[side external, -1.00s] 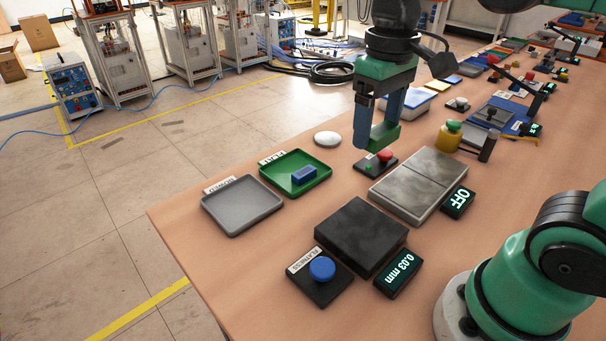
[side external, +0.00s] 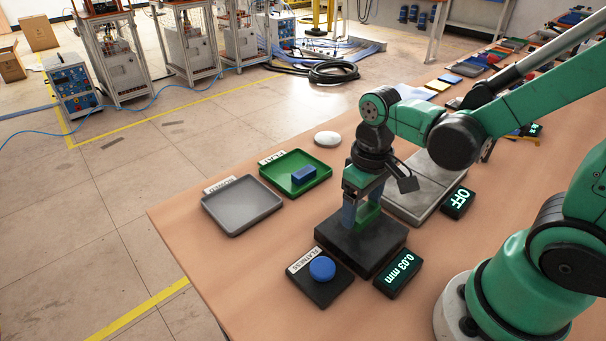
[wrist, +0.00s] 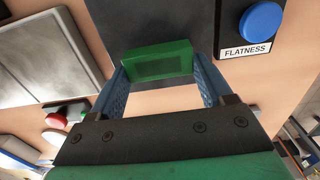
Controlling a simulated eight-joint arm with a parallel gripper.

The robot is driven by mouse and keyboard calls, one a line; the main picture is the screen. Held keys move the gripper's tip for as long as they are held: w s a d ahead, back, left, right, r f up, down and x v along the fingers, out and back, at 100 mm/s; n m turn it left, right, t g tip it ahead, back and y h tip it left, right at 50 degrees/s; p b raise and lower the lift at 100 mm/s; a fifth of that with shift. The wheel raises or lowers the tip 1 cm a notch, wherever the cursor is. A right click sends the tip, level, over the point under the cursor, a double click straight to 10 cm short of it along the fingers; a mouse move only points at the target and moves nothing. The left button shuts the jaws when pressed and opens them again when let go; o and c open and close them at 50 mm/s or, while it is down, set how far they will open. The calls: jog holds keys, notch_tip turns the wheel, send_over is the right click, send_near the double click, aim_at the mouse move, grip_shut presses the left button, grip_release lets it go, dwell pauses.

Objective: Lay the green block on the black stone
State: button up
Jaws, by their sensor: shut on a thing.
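The green block (wrist: 158,62) is held between the two blue fingers of my gripper (wrist: 160,70). In the side view, my gripper (side external: 359,218) points down over the black stone (side external: 340,243), and the green block (side external: 369,216) shows partly behind a finger. The block is at or just above the stone's top, toward its back part; I cannot tell whether it touches. The black stone also fills the top middle of the wrist view (wrist: 140,25). It is a thick, flat square slab with its front part bare.
A blue button (side external: 322,268) labelled FLATNESS and a display (side external: 398,275) reading 0.03 mm stand in front of the stone. A grey tray (side external: 242,205) and a green tray (side external: 318,165) holding a blue block (side external: 304,174) lie left. A grey plate (side external: 412,205) is behind.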

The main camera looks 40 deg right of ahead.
aim_at(362, 209)
jog(key=shift+f, duration=0.9)
jog(key=shift+f, duration=0.15)
jog(key=o, duration=1.4)
jog(key=w+r+t, duration=0.1)
jog(key=r+t, duration=0.1)
jog(key=r, duration=0.1)
jog(key=r+t, duration=0.2)
jog(key=r, duration=0.2)
jog(key=w+r+t, duration=0.1)
jog(key=r+t, duration=0.2)
jog(key=shift+w+a+r, duration=0.1)
jog(key=shift+w+r, duration=0.1)
jog(key=shift+w, duration=0.15)
